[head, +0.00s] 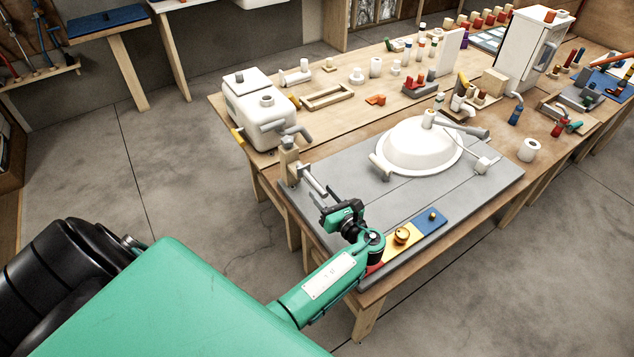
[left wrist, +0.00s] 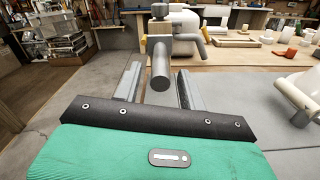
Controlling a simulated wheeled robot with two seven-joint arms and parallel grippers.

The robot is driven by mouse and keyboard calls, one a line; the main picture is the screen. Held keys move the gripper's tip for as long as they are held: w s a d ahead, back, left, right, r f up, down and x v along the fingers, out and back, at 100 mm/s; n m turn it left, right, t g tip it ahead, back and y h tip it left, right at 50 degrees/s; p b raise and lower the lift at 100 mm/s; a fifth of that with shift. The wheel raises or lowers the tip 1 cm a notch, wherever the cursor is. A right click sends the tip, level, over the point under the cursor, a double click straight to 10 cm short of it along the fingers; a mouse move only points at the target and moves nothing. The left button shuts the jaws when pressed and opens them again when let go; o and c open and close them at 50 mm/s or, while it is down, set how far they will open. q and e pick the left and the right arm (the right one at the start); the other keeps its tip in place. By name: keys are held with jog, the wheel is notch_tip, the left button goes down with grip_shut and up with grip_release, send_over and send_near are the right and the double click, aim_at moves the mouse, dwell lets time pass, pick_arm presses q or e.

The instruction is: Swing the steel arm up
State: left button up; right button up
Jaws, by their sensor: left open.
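My left gripper (head: 333,200) is open near the free end of the bar. In the left wrist view its fingers (left wrist: 158,84) stand apart with gaps on both sides of the bar; I see no contact. My right gripper is not in view.
A white basin (head: 420,146) sits on the grey board (head: 345,160). A white tank (head: 258,108) stands beyond the post. A red, yellow and blue strip with knobs (head: 403,237) lies beside my left wrist. Many small parts crowd the far table.

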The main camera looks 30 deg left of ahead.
aim_at(317, 187)
pick_arm(q)
jog(key=shift+p+x, duration=0.35)
jog(key=shift+x, duration=1.65)
grip_shut()
